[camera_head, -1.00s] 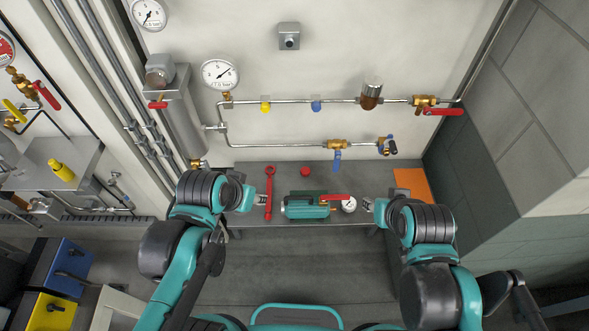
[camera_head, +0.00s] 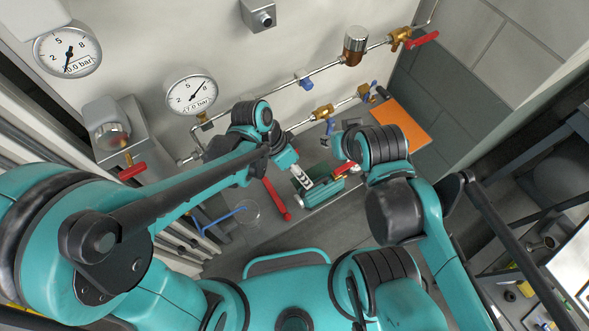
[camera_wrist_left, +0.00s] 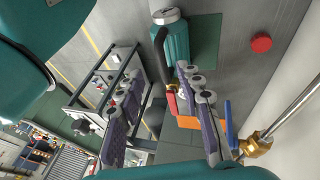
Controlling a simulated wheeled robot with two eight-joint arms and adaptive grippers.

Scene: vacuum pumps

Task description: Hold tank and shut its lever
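The teal tank (camera_head: 324,192) lies on the grey bench top, with its red lever (camera_head: 343,169) at its right end. In the left wrist view the tank (camera_wrist_left: 176,48) shows above the fingers, and the red lever (camera_wrist_left: 171,101) is beside the right-hand finger. My left gripper (camera_head: 304,179) is over the left end of the tank in the head view. Its fingers (camera_wrist_left: 160,85) stand apart with nothing held between them. My right gripper (camera_head: 334,146) is close to the lever's far side; its fingers are mostly hidden by its own wrist.
A red wrench (camera_head: 277,199) lies left of the tank. An orange sheet (camera_head: 397,118) lies at the bench's right end. Pipes with a brass blue-handled valve (camera_head: 323,112) run along the wall behind. A red round object (camera_wrist_left: 261,43) sits on the bench.

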